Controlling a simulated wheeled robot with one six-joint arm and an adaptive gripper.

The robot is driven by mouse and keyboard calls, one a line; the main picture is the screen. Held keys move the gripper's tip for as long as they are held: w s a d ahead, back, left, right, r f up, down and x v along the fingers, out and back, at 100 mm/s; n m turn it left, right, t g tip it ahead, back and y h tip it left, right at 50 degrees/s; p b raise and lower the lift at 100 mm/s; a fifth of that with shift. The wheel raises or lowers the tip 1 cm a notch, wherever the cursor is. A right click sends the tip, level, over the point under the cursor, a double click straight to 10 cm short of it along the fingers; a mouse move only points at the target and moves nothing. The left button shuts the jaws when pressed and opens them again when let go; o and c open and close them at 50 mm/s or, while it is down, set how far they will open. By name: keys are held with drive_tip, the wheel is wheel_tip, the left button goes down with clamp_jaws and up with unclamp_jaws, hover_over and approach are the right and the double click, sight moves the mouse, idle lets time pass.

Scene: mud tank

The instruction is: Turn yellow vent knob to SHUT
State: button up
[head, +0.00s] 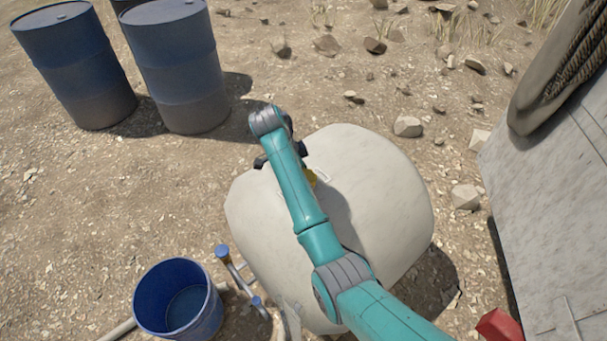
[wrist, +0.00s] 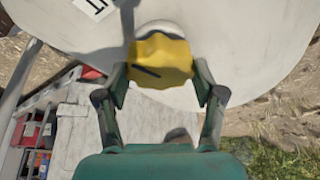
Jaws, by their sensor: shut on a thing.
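The yellow vent knob (wrist: 160,62) sits on the pale rounded tank (head: 385,185), with a dark line marked across its face. In the head view only a small yellow part of the knob (head: 311,177) shows beside my arm. My gripper (wrist: 160,80) is shut on the knob, with one finger at each side of it in the wrist view. A white label (wrist: 95,8) with dark lettering is partly visible on the tank, cut off by the frame edge. I cannot read a SHUT mark.
A blue bucket (head: 178,300) and a pipe with blue handles (head: 240,275) stand at the tank's lower left. Blue barrels (head: 175,65) stand behind left. A grey slab wall (head: 545,190) rises at right, near a red object (head: 500,325). Rocks lie on the ground behind.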

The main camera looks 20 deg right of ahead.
drive_tip(key=shift+f, duration=0.1)
drive_tip(key=o, duration=1.1)
